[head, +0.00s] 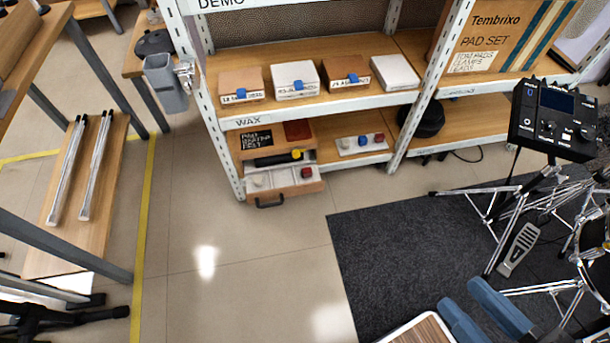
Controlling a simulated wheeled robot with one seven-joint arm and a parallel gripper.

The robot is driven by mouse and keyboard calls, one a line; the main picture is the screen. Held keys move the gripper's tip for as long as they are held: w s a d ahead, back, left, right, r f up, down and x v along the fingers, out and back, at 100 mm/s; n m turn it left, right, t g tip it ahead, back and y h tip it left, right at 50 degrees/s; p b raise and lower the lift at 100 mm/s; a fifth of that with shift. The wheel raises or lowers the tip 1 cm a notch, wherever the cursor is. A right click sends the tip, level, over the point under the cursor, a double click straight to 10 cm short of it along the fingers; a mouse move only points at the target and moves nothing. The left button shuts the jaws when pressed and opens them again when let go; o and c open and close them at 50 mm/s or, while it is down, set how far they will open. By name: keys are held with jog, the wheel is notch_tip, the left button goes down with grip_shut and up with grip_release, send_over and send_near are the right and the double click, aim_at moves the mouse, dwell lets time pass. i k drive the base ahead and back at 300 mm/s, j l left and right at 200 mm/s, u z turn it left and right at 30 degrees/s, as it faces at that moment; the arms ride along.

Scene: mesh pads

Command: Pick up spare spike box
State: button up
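No box in view has a label I can read as spare spike box. Several small boxes stand on the upper shelf: a brown box (241,84), a white box (293,79), a darker brown box (345,72) and a plain white box (395,72). The first three have blue clips on the front and small labels too blurred to read. Below, an open drawer (283,193) holds small white and red pieces. A dark red box (297,130) sits above it. My gripper is not in view.
A grey cup (166,84) is clamped to the left shelf post. A drum module (553,120) and stands occupy a dark mat (410,245) at right. A low wooden bench (78,190) stands left. Tiled floor (240,270) before the shelves is clear. Blue bars (500,305) show lower right.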

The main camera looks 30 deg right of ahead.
aim_at(362, 140)
jog(key=i+l+z, duration=0.15)
jog(key=i+l, duration=0.2)
jog(key=i+l+z, duration=0.2)
jog(key=i, duration=0.25)
jog(key=i+l+z, duration=0.15)
jog(key=i+l, duration=0.15)
jog(key=i, duration=0.15)
